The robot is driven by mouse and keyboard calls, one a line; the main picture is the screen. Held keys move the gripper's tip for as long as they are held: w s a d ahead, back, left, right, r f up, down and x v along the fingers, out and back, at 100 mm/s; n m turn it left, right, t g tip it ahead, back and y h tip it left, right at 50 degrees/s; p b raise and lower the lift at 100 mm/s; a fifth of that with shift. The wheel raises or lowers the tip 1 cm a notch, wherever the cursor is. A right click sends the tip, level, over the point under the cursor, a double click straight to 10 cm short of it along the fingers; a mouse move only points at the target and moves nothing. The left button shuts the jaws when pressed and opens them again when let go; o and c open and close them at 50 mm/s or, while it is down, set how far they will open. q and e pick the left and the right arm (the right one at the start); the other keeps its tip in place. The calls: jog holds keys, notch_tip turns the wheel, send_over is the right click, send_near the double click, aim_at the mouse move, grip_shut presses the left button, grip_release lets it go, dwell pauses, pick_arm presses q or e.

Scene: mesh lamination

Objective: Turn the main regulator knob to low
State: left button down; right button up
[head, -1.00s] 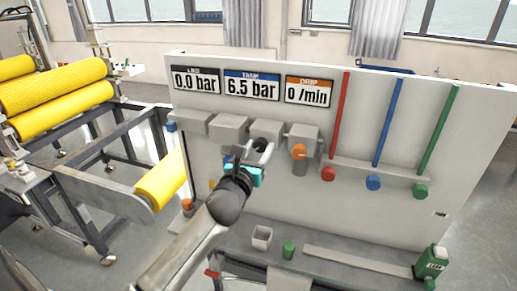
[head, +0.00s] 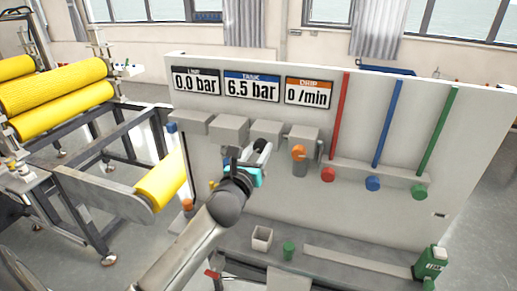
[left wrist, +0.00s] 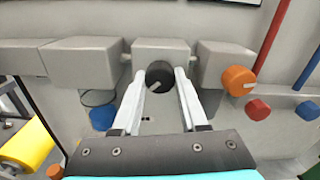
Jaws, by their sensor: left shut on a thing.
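The black regulator knob (left wrist: 160,75) with a pale pointer mark sits on the front of a grey block in the left wrist view. My left gripper (left wrist: 166,80) has one finger on each side of the knob and is shut on it. In the head view my left gripper (head: 262,150) is in front of the third grey block (head: 266,131), and the knob is mostly hidden there. The gauges on the panel read line 0.0 bar (head: 196,80), tank 6.5 bar (head: 252,86) and drip 0 /min (head: 309,92). My right gripper is not in view.
An orange knob (head: 299,152) is close on the right. Red (head: 328,174), blue (head: 373,183) and green (head: 419,192) knobs sit farther right. A blue knob (left wrist: 103,117) is at lower left in the left wrist view. Yellow rollers (head: 60,90) stand at left.

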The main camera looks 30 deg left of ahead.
pick_arm(q)
jog(key=n+p, duration=0.1)
jog(key=n, duration=0.4)
jog(key=shift+r+p, duration=0.1)
jog(key=shift+p, duration=0.25)
jog(key=n+p, duration=0.1)
jog(key=n, duration=0.4)
jog(key=shift+n, duration=0.4)
jog(key=n+p, duration=0.2)
jog(key=n, duration=0.4)
jog(key=n+p, duration=0.1)
jog(key=n, duration=0.4)
jog(key=shift+n, duration=0.4)
jog(key=n, duration=1.1)
jog(key=shift+n, duration=0.3)
jog(key=n, duration=1.1)
